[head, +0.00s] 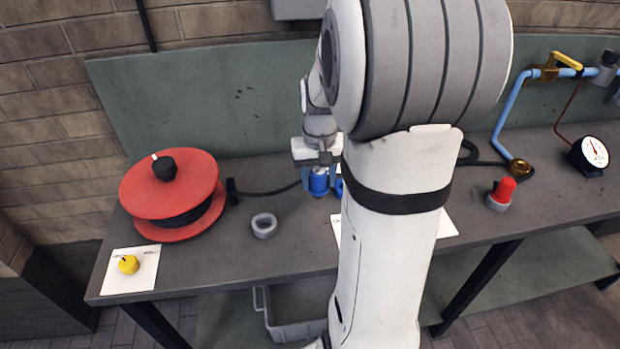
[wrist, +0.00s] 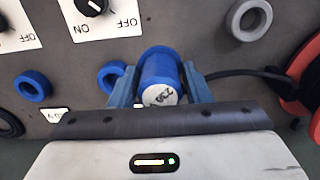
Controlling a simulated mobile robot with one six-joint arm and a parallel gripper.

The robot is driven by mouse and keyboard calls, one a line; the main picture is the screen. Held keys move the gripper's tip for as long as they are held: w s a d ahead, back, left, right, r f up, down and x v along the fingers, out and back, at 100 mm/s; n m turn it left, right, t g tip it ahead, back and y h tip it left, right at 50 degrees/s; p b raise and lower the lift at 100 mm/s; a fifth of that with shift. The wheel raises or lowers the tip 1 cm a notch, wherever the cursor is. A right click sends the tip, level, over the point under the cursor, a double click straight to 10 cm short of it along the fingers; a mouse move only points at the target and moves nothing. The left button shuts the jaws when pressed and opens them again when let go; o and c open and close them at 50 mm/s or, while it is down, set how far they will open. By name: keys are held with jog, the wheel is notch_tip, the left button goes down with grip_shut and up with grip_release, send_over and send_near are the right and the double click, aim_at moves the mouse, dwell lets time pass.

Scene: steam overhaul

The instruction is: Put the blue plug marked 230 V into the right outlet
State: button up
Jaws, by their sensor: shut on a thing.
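My gripper (head: 320,172) is shut on the blue plug (head: 319,184), above the bench. In the wrist view the plug (wrist: 160,85) sits between my two fingers (wrist: 160,90), its pale end face showing part of a 230 V mark. A darker blue rounded part shows just beyond the plug; I cannot tell whether it is the plug's collar or an outlet ring. Two blue ring outlets show in the wrist view: one (wrist: 112,74) beside the plug, partly behind a finger, and one (wrist: 33,86) farther left. In the head view my arm hides most of this area.
A black cable (head: 270,191) runs from the plug toward the red reel (head: 170,190). A grey ring (head: 264,225) stands on the bench (head: 220,260). A yellow knob (head: 129,265) is front left; a red-topped part (head: 501,192) and gauge (head: 590,154) are right. Switch panels (wrist: 108,18) show too.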

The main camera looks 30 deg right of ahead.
jog(key=s+d, duration=0.1)
jog(key=d, duration=0.9)
jog(key=shift+p, duration=0.4)
jog(key=shift+d, duration=0.25)
jog(key=s+d+p, duration=0.1)
jog(key=d+p, duration=0.1)
jog(key=d, duration=0.9)
jog(key=shift+s+d, duration=0.15)
jog(key=shift+d, duration=0.2)
jog(key=d, duration=0.3)
jog(key=d+p, duration=0.1)
jog(key=d, duration=0.1)
jog(key=shift+s, duration=0.25)
jog(key=shift+a+f+b, duration=0.1)
jog(key=shift+f+b, duration=1.85)
jog(key=shift+f, duration=1.05)
jog(key=o, duration=1.1)
